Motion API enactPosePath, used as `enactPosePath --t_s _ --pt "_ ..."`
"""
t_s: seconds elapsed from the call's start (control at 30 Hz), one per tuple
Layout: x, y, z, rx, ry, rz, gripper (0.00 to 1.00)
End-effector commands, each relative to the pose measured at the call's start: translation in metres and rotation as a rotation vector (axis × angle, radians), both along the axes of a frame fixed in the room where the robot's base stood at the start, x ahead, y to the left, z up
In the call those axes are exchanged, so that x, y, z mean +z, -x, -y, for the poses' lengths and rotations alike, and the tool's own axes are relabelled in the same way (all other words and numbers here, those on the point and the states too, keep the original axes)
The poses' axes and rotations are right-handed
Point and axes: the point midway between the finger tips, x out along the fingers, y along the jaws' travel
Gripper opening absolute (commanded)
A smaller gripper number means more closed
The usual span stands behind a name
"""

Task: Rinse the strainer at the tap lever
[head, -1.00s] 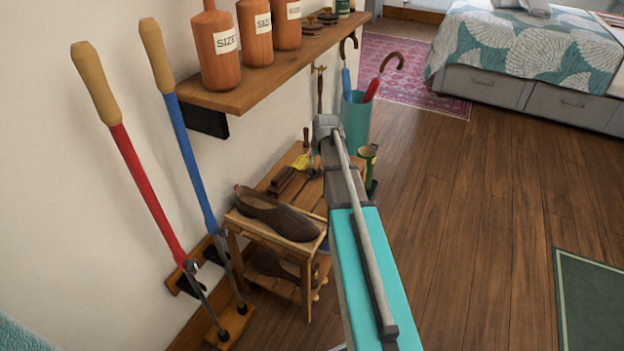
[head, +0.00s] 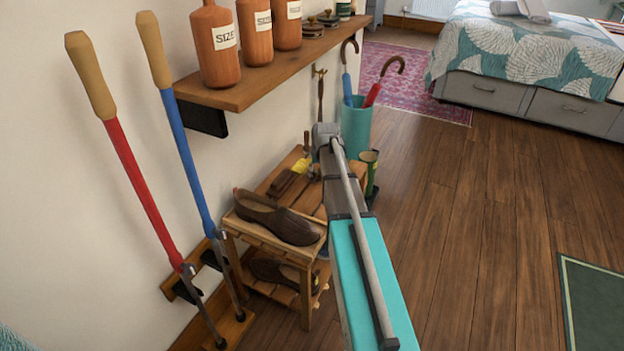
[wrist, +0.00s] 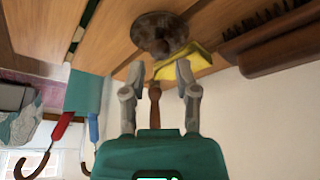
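My gripper (wrist: 160,70) is open in the wrist view, its two grey fingers apart. A brown wooden handle (wrist: 155,108) shows between the fingers; I cannot tell whether it is nearer or farther than the fingertips. Beyond them are a round mottled brown object (wrist: 158,30) and a yellow piece (wrist: 190,65). I cannot tell whether the round object is the strainer. No tap lever can be made out in either view. In the head view my arm reaches out over the low wooden rack, and the gripper fingers are hidden.
The wooden rack (head: 300,257) holds brown shoes (head: 278,217) and brushes. Above it is a wall shelf (head: 262,75) with orange bottles. Long red (head: 145,185) and blue-handled (head: 188,160) tools stand left. A teal umbrella stand (head: 356,128) is behind.

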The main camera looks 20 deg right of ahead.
Motion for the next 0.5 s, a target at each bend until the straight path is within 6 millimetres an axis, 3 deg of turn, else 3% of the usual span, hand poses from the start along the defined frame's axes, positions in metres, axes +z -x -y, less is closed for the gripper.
enactPosePath --t_s 0.5 --pt "-0.036 -0.014 0.003 -0.001 0.000 0.000 0.39"
